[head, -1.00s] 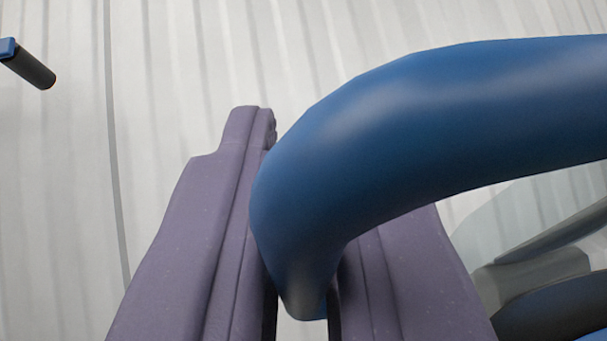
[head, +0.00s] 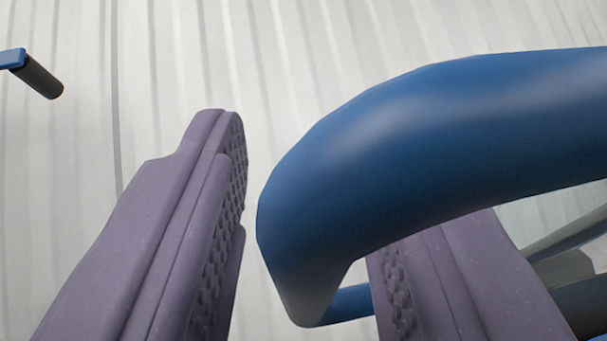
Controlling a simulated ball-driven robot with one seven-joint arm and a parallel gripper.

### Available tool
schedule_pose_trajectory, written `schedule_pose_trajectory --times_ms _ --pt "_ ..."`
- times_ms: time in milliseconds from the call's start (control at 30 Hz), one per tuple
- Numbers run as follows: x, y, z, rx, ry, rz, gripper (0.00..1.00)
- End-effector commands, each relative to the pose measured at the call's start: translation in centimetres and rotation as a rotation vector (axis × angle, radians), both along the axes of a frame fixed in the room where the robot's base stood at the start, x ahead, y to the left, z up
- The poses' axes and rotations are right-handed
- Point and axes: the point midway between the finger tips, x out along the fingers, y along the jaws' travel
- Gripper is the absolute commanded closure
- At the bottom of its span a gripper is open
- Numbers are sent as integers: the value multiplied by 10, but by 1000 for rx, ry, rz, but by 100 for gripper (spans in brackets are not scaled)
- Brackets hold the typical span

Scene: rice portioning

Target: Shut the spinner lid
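A thick blue curved bar (head: 430,150), likely a handle, fills the right half of the head view and bends down between my fingers. My gripper (head: 305,225) has its two purple fingers apart, one on each side of the bar's bent end. A clear gap shows between the left finger and the bar. The bar passes in front of the right finger, so whether they touch is hidden. I cannot make out the spinner lid as a whole.
A small blue and black handle-like piece (head: 40,78) shows at the upper left. Grey and dark parts (head: 572,268) lie at the lower right, partly hidden. Behind is a pale, streaked surface (head: 170,60) with a thin dark line.

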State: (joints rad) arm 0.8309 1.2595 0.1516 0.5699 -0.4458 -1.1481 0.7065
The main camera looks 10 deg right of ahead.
Motion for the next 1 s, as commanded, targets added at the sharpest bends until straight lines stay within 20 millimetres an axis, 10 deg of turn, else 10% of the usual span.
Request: schedule_pose_trajectory --times_ms 1000 --pt "-49 17 -59 0 0 0 64"
